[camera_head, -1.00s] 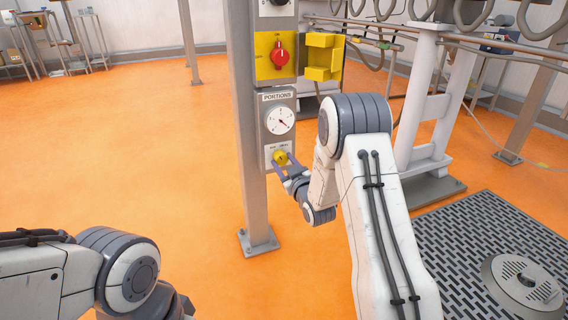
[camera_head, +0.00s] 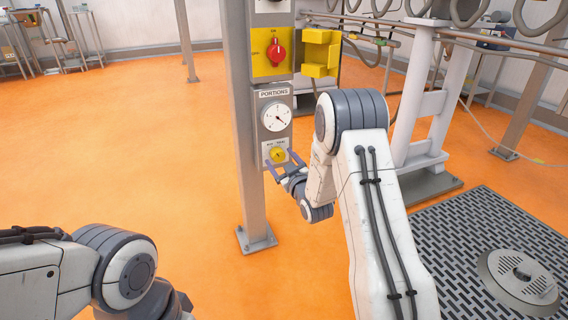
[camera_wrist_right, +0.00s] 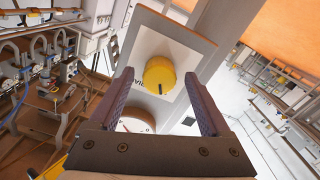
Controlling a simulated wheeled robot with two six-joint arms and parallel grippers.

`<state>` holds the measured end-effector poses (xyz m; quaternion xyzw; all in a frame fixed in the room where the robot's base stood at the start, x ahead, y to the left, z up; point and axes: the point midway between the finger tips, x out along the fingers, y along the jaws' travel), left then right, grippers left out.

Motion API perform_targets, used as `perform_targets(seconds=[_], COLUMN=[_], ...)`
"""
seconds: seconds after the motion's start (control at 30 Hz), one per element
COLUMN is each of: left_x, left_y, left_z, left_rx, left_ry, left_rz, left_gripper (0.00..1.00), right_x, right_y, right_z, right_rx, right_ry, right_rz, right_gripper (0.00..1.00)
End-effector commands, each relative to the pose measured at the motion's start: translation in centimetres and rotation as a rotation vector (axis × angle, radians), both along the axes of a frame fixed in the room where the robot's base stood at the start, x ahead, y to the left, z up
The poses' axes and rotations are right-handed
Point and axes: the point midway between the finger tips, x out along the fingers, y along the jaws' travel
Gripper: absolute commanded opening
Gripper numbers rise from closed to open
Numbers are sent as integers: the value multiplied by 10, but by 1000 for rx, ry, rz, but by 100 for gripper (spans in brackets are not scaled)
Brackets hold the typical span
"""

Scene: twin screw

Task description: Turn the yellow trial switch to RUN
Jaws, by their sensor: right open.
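The yellow trial switch (camera_head: 277,154) is a round knob on a pale plate low on the grey post, under the PORTIONS dial (camera_head: 277,117). In the right wrist view the knob (camera_wrist_right: 160,73) shows a dark pointer mark on its face; the lettering is too small or hidden to read fully. My right gripper (camera_head: 284,164) is open in front of the knob. In the wrist view its two fingers (camera_wrist_right: 160,95) stand apart on either side of the knob, with clear space and no visible contact. My left arm shows at the lower left; its gripper is out of view.
Above the dial, a red rotary switch (camera_head: 276,54) sits on a yellow plate, with an open yellow cover (camera_head: 320,53) at its right. A white stand (camera_head: 425,120) and pipes are at the right. A floor grate (camera_head: 460,245) lies front right. The orange floor at left is clear.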

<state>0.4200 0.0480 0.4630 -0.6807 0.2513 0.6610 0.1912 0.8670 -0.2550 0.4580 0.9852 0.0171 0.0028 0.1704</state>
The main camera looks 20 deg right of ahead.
Motion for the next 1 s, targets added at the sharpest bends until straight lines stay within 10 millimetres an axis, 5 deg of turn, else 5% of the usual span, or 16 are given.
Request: perform_targets(seconds=[0.53, 1.0], left_x=[0, 0], left_y=[0, 0], left_z=[38, 39], left_rx=[0, 0], left_ry=[0, 0], left_rz=[0, 0], left_gripper=[0, 0], right_x=[-90, -104], right_y=[-4, -4], right_z=[1, 0], right_rx=[0, 0], right_ry=[5, 1], right_rz=[-3, 0], right_gripper=[82, 82])
